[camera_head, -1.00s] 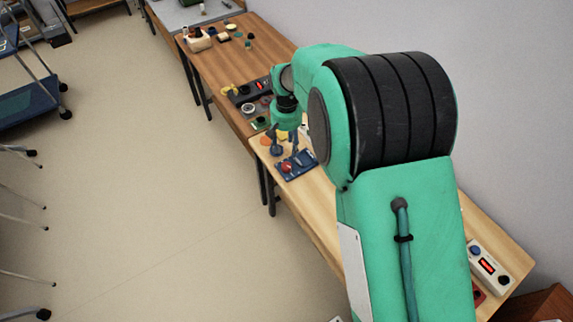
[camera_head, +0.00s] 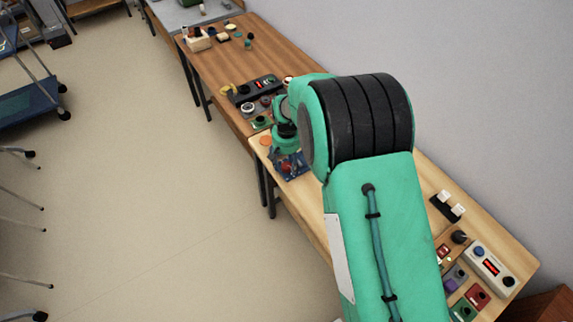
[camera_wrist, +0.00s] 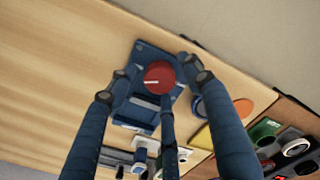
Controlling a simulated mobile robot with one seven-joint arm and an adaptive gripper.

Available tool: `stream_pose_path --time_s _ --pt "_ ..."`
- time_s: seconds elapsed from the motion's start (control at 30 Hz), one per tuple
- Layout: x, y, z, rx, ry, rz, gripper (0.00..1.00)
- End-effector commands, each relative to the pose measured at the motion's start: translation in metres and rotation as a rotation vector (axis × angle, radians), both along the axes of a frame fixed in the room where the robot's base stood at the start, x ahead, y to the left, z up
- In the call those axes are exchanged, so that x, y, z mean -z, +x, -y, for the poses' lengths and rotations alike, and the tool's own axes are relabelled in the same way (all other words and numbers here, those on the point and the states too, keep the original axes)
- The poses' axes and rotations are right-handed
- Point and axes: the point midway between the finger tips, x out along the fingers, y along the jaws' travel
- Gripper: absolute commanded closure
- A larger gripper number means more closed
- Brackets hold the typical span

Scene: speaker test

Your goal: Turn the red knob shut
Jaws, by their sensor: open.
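The red knob (camera_wrist: 158,77) is round with a white mark on its face. It sits on a blue box (camera_wrist: 136,106) on the light wood table. In the wrist view my gripper (camera_wrist: 155,70) is open, with blue fingers on both sides of the knob and another below it. The fingers look apart from the knob, but I cannot tell whether any touches it. In the head view my gripper (camera_head: 288,158) is low over the blue box (camera_head: 299,171) and partly hides the knob (camera_head: 286,168).
An orange disc (camera_wrist: 243,107) and a yellow piece (camera_wrist: 202,138) lie beside the blue box. A green box (camera_wrist: 265,129) and other controls stand on the darker table. More control boxes, including a white one (camera_head: 488,268), stand at the table's near end. The wall runs along the right.

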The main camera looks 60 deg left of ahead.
Motion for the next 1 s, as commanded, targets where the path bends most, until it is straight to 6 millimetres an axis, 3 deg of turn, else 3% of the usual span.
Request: stream_pose_path --time_s 0.27,0.5,1.0 --pt "0.0008 0.0 0.0 0.0 0.0 0.0 0.5" --pt "0.0009 0.0 0.0001 0.0 0.0 0.0 0.93" --pt "0.0008 0.0003 0.0006 -0.123 -0.001 0.0 0.95"
